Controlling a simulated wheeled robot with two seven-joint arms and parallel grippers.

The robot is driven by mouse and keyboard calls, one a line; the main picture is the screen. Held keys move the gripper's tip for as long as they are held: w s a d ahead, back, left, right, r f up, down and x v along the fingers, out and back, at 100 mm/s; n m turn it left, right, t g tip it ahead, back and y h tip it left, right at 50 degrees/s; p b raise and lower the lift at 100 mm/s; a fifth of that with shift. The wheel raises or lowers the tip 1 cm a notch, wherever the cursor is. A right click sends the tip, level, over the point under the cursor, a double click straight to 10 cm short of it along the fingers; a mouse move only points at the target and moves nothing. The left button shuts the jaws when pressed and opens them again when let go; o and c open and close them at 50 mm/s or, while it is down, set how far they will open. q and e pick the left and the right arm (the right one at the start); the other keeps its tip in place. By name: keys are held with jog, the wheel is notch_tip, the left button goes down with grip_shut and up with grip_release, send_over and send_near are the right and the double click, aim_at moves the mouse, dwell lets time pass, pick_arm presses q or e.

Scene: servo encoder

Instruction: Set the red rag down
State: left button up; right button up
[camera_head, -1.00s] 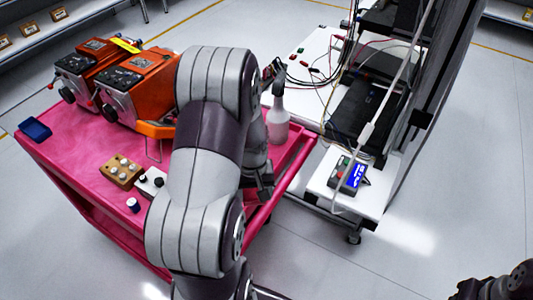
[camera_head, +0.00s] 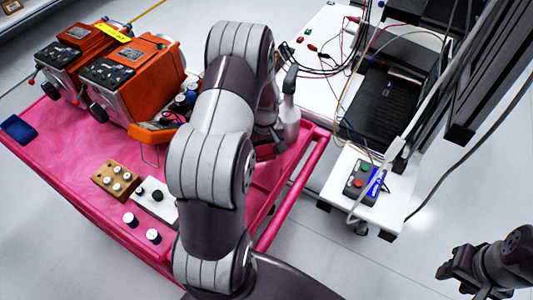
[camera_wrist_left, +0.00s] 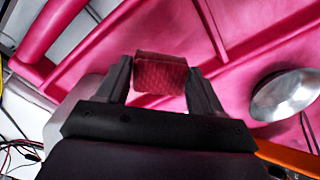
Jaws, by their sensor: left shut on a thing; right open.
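The red rag (camera_wrist_left: 161,74) shows in the left wrist view as a small folded dark red block. My left gripper (camera_wrist_left: 160,80) is shut on it, with one finger on each side, above the pink cart (camera_wrist_left: 270,30). I cannot tell whether the rag touches the cart. My right gripper (camera_head: 452,266) is open and empty at the lower right, away from the cart.
Orange machines (camera_head: 135,78) fill the cart's back. A wooden knob block (camera_head: 116,181), a white box (camera_head: 157,203) and a blue tray (camera_head: 18,129) lie on it. A silver round thing (camera_wrist_left: 284,95) is right of the rag.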

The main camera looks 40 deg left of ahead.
aim_at(266, 158)
pick_arm(q)
jog(key=shift+w+f, duration=0.25)
jog(key=shift+f, duration=0.15)
jog(key=shift+f+p, duration=0.3)
jog(key=shift+f, duration=1.5)
jog(key=shift+s+f, duration=0.1)
jog(key=shift+f, duration=0.1)
jog(key=o, duration=1)
notch_tip(266, 158, up, 12)
jog(key=shift+d+r+b, duration=0.15)
jog(key=shift+b, duration=0.5)
jog(key=s+d+r+m, duration=0.2)
jog(key=s+d+m, duration=0.3)
jog(key=d, duration=0.3)
jog(key=s+d+r+m+t, duration=0.1)
jog(key=s+d+r+m, duration=0.2)
jog(key=s+d+m, duration=0.2)
jog(key=s+d, duration=0.1)
jog(key=d, duration=0.2)
